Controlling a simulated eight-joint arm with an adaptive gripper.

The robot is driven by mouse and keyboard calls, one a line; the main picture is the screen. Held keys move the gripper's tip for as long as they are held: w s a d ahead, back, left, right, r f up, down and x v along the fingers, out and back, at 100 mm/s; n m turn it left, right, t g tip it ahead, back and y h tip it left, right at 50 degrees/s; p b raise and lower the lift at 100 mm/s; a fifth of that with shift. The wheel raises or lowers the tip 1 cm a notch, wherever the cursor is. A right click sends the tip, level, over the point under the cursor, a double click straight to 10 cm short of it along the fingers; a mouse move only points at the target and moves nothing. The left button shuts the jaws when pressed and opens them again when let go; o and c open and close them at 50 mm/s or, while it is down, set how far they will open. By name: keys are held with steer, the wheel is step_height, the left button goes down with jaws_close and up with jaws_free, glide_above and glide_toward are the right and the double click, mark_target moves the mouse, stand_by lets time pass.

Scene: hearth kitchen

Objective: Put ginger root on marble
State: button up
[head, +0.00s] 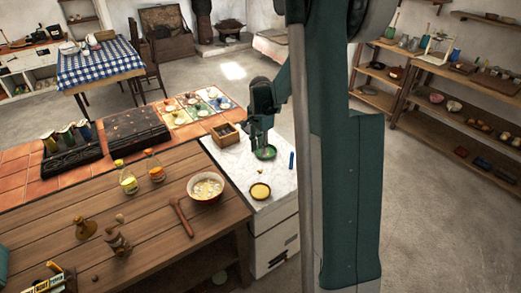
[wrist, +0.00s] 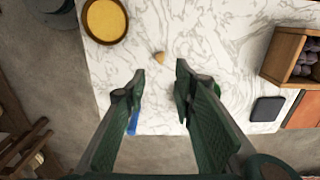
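A small tan-brown piece, which looks like the ginger root (wrist: 159,57), shows against the white, grey-veined marble (wrist: 215,30) in the wrist view, just past my fingertips and between their lines. It is too small to identify surely. In the head view a small pale speck beside the round yellow dish may be the same piece. My gripper (wrist: 160,68) is open, with clear space between its two green fingers and nothing held. In the head view my gripper (head: 264,151) hangs low over the marble top (head: 233,160); its height above it is hard to tell.
A round yellow dish (wrist: 105,21) sits near the marble's edge. A wooden box (wrist: 286,55) with dark round items stands at the right, near a dark square (wrist: 267,109). A blue stick (head: 291,160) lies by the edge. A bowl (head: 206,188) stands on the wooden counter.

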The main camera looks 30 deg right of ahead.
steer(key=shift+r, duration=0.1)
stand_by(0.3)
steer(key=s+a+r+n+t, duration=0.2)
steer(key=s+a+r+n, duration=0.2)
steer(key=s+a+r, duration=0.35)
steer(key=s+a+r+n+t, duration=0.1)
steer(key=s+a+r+n, duration=0.3)
steer(key=a+r, duration=0.55)
steer(key=s+a+r+n+t, duration=0.1)
steer(key=s+a+n+t, duration=0.1)
steer(key=s+a+n, duration=0.3)
steer(key=s+a+r+n+t, duration=0.1)
steer(key=s+a+n, duration=0.4)
steer(key=s, duration=0.8)
steer(key=shift+s+a+r+t, duration=0.25)
steer(key=shift+a+t, duration=0.35)
steer(key=shift+a, duration=0.9)
